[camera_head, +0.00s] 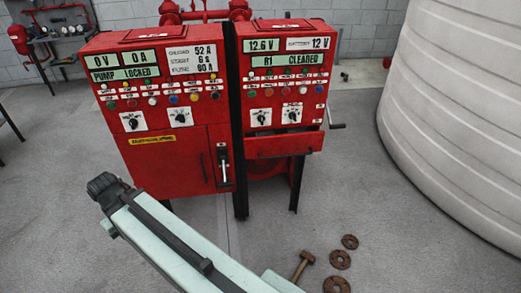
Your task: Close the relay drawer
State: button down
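The red right-hand cabinet (287,75) stands on dark legs. Low on its front is a red drawer front (284,143), below the two white dial plates, with a handle along its lower part. It appears to stand a little forward of the panel above, but I cannot tell how far. No gripper fingers show.
The red left-hand cabinet (160,110) stands beside it with a lever (223,165). A crank handle (335,118) juts from the right cabinet's side. Rusty rings (340,259) and a bolt (303,265) lie on the floor. A large white tank (460,110) stands right. Floor before the cabinets is mostly clear.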

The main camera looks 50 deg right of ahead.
aim_at(282, 145)
jog(key=u, duration=0.45)
jog(key=k, duration=0.85)
jog(key=z, duration=0.7)
jog(key=i, duration=1)
jog(key=z, duration=0.05)
